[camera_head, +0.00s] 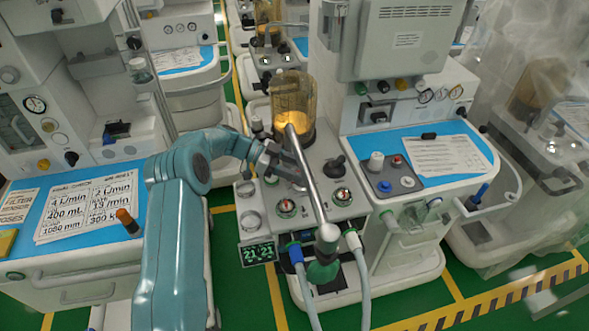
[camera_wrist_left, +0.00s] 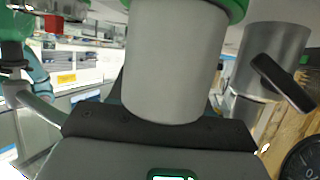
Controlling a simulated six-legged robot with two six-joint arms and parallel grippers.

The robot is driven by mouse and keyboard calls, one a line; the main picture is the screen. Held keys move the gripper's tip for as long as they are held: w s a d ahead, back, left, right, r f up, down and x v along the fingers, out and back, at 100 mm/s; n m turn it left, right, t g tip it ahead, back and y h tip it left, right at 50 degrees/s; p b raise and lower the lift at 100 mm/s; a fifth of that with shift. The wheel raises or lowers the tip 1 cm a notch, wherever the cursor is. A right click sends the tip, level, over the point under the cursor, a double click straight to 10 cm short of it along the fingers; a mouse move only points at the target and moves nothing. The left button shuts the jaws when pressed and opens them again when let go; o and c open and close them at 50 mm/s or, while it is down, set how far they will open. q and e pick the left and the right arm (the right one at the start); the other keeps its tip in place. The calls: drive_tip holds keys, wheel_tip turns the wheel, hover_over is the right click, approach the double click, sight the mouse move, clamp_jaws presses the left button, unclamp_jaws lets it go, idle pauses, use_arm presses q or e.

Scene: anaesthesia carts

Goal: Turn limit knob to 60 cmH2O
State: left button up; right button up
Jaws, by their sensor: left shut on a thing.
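My left gripper (camera_head: 290,174) reaches in from the left to the middle cart's breathing block, beside the silver tube. In the left wrist view a pale grey cylinder (camera_wrist_left: 170,60) with a green ring at its top fills the middle, and appears to be the limit knob. The dark gripper pad (camera_wrist_left: 150,128) lies against it, and the gripper is shut on it. In the head view the knob is hidden by the gripper and tube, so its setting cannot be read. My right gripper is not in view.
An amber canister (camera_head: 292,97) stands behind. A small display (camera_head: 257,252) shows green digits. Blue-topped work surfaces flank the block. A gauge (camera_wrist_left: 303,160) shows in the left wrist view.

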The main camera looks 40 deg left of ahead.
use_arm(q)
drive_tip(key=shift+d, duration=0.1)
drive_tip(key=o, duration=1.1)
drive_tip(key=shift+c, duration=0.2)
drive_tip(key=v, duration=1.6)
drive_tip(key=shift+r+p, duration=0.2)
drive_tip(key=shift+p, duration=0.2)
